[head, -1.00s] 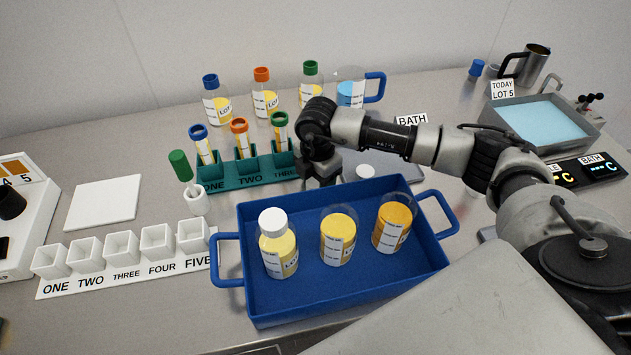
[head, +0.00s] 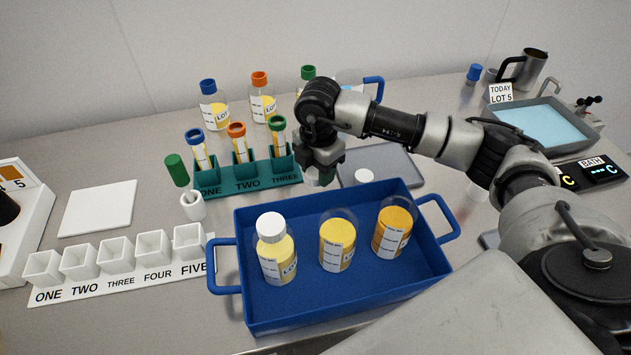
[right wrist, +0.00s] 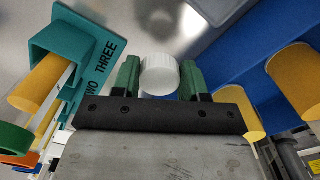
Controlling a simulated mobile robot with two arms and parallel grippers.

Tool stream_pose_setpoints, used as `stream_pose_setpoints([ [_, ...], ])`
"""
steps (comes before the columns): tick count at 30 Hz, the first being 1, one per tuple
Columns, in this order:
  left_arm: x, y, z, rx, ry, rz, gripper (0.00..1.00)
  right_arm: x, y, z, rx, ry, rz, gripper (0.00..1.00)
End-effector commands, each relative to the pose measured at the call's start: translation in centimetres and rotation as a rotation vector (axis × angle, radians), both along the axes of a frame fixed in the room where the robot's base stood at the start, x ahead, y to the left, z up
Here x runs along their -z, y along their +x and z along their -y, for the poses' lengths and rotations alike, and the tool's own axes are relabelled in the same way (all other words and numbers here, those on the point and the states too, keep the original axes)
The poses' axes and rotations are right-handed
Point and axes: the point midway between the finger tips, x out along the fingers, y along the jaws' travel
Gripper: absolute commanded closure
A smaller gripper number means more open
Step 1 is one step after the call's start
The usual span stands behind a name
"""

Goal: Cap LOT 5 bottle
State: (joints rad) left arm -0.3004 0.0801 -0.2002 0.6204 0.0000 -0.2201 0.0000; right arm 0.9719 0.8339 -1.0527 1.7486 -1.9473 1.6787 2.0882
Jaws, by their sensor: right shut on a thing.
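My right gripper (head: 320,172) is shut on a white cap (right wrist: 160,75), just behind the blue tray; the cap sits between the green fingertips in the right wrist view. In the head view the held cap (head: 319,179) shows under the fingers. The blue tray (head: 290,313) holds three bottles of yellow liquid. The left bottle (head: 276,262) wears a white cap. The middle bottle (head: 337,242) and the right bottle (head: 393,232) have open tops. Their LOT numbers are too small to read. Another white cap (head: 364,176) lies on a grey pad (head: 400,168). My left gripper is not in view.
A teal rack (head: 247,184) with tubes stands close left of my right gripper. Several bottles with coloured caps stand behind it. A sign (head: 501,92) reads TODAY LOT 5. White cups (head: 116,256) stand left of the tray. A water bath (head: 550,125) is at the right.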

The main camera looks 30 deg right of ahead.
Motion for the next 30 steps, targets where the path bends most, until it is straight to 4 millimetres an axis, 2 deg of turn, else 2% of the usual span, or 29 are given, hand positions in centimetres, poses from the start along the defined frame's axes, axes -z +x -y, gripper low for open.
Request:
stream_pose_setpoints([
  [1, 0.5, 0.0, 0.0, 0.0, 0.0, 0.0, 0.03, -0.2, -0.9, 1.1, 0.005, -0.005, -0.002, 0.79],
  [3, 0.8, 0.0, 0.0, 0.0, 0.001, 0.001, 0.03, -1.0, -1.9, 2.0, 0.004, -0.006, -0.003, 0.79],
  [16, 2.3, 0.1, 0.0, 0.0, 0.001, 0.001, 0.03, -5.2, -6.8, 6.7, 0.005, -0.006, -0.003, 0.79],
  [21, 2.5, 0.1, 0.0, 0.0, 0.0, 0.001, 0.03, -6.0, -7.8, 7.6, 0.003, -0.004, -0.004, 0.79],
  [30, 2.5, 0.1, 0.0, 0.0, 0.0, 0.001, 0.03, -6.3, -8.0, 7.8, 0.002, -0.003, -0.004, 0.79],
])
